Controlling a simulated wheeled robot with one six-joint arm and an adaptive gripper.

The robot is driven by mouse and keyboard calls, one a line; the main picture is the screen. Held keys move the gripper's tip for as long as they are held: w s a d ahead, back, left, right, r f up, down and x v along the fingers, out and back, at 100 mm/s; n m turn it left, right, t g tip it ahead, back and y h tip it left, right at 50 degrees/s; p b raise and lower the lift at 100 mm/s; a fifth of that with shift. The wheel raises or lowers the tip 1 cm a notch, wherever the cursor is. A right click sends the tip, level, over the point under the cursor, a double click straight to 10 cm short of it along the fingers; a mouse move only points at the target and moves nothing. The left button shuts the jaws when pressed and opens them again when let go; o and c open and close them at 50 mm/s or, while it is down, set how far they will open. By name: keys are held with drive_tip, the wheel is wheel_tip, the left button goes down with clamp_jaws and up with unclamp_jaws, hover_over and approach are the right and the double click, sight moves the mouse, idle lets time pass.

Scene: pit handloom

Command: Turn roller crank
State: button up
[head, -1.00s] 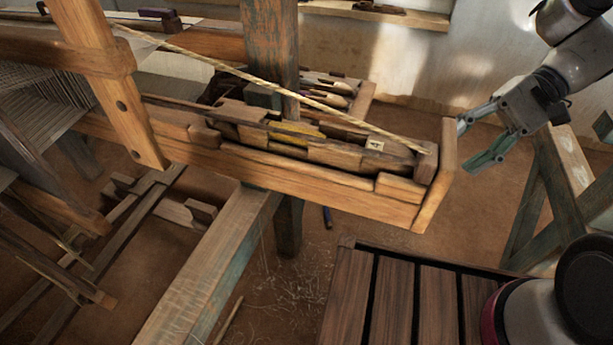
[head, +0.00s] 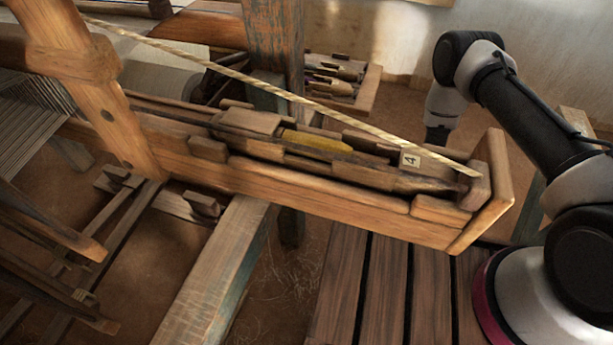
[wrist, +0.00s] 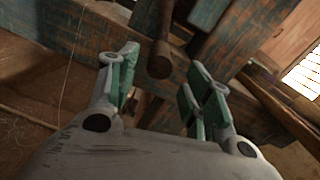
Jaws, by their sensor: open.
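In the wrist view a brown wooden handle with a rounded end (wrist: 160,62), probably the roller crank's grip, hangs between and just beyond my fingertips. My gripper (wrist: 163,80) is open, with one green-padded finger on the left and a pair of green pads on the right. The handle appears in the gap; I cannot tell whether a pad touches it.
A long wooden shuttle box (head: 330,185) with a tag marked 4 juts across the head view in front of my forearm. A pale rope (head: 270,88) slants down to its end. Bluish weathered beams (wrist: 75,45) stand close around the handle in the wrist view.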

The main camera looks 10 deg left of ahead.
drive_tip(key=a, duration=0.7)
drive_tip(key=shift+w+a+f, duration=0.1)
drive_tip(key=shift+w+a, duration=0.15)
drive_tip(key=shift+a, duration=0.05)
